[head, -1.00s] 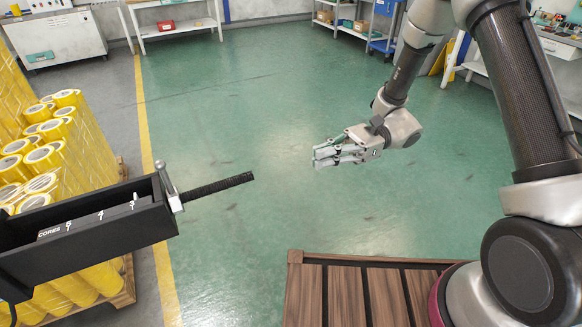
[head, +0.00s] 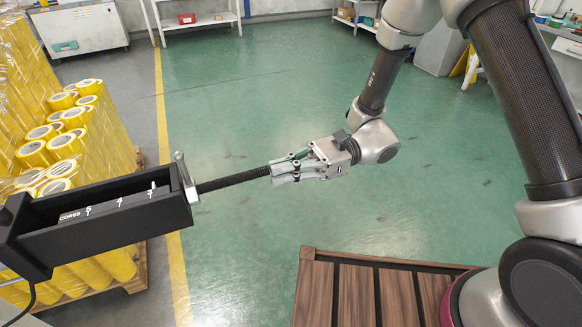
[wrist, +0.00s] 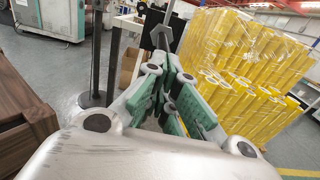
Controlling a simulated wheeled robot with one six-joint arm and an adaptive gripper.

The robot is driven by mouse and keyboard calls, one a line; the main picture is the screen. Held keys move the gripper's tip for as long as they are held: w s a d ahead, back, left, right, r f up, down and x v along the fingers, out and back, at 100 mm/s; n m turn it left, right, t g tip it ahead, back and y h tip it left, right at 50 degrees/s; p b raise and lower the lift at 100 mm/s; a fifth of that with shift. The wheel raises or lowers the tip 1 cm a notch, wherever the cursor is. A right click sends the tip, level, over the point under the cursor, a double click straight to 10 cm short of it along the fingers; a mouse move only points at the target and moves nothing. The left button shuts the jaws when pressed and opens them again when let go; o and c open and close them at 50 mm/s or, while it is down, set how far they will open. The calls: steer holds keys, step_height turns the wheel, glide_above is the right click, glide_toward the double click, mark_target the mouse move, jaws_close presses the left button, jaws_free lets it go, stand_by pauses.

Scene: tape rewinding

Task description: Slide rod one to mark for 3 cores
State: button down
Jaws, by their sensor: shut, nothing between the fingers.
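The black threaded rod (head: 232,180) sticks out to the right from the end of a long black box (head: 120,240). A scale (head: 105,207) inside the box reads CORES with marks 5, 4 and 3. A silver clamp with an upright handle (head: 184,170) sits at the box end where the rod comes out. My gripper (head: 273,172) is at the rod's free end, its fingertips level with the tip. It is shut, with nothing held. In the wrist view its green-padded fingers (wrist: 171,72) point toward the silver handle (wrist: 163,34); they hide most of the rod.
Wrapped yellow tape rolls (head: 75,140) stand on a pallet behind the box. A brown slatted platform (head: 306,290) lies at the lower right. The green floor (head: 260,90) is clear. White workbenches (head: 80,30) stand at the back.

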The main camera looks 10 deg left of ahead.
mark_target(238, 183)
steer(key=shift+s+a, duration=0.35)
steer(key=shift+a, duration=0.2)
steer(key=v, duration=1.3)
steer(key=c, duration=2)
jaws_free()
steer(key=shift+d, duration=0.2)
steer(key=o, duration=0.7)
steer(key=shift+m, duration=0.4)
steer(key=x, duration=0.5)
steer(key=shift+a+r, duration=0.3)
steer(key=shift+c, duration=0.2)
steer(key=shift+m, duration=0.8)
steer(key=x, duration=1.5)
steer(key=shift+s+a+r, duration=0.2)
steer(key=shift+a+r, duration=0.1)
steer(key=shift+r, duration=0.05)
